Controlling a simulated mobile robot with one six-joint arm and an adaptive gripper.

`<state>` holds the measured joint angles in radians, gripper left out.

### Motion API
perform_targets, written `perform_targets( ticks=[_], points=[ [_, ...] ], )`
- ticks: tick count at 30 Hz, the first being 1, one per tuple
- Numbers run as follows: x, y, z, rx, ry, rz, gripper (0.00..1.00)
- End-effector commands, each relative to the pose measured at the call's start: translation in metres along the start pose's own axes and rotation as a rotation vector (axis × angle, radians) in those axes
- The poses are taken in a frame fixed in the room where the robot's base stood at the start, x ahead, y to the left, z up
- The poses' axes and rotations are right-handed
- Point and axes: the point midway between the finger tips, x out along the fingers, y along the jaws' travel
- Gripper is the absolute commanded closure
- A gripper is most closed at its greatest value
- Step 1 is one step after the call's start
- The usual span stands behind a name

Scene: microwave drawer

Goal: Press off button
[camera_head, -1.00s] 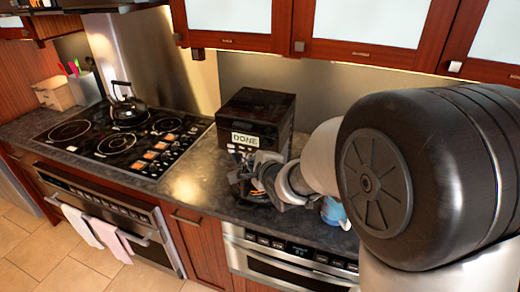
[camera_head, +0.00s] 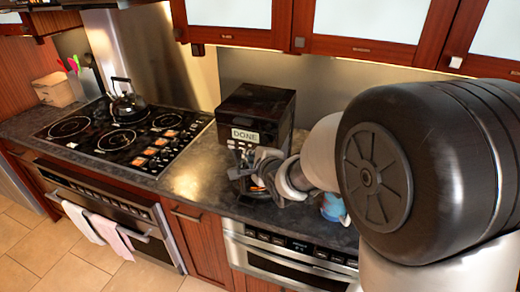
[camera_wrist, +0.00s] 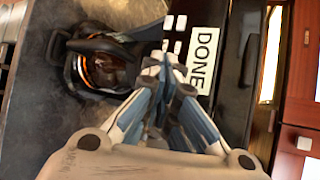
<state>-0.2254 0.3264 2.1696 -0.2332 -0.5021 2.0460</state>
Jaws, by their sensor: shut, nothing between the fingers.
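A black coffee machine (camera_head: 262,101) stands on the counter against the back wall. Its front carries a white "DONE" label (camera_head: 245,136), which also shows large in the wrist view (camera_wrist: 204,60). Small white buttons (camera_wrist: 175,24) sit beside the label in the wrist view; my fingers hide part of this row. I cannot read which button is which. My gripper (camera_wrist: 167,66) is shut and empty, its fingertips close in front of the button panel; I cannot tell whether they touch. In the head view my gripper (camera_head: 243,160) is at the machine's front.
A glass carafe (camera_wrist: 100,66) with a black handle sits in the machine beside my fingers. A blue object (camera_head: 333,208) stands on the counter right of my gripper. A stove (camera_head: 125,130) with a kettle (camera_head: 127,106) is to the left. Cabinets (camera_head: 360,30) hang above.

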Motion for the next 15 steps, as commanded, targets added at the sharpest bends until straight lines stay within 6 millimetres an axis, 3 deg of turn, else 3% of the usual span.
perform_targets(
  ticks=[15],
  points=[
    [0.004,-0.0031,-0.0034,0.0,0.001,0.001,1.0]
  ],
)
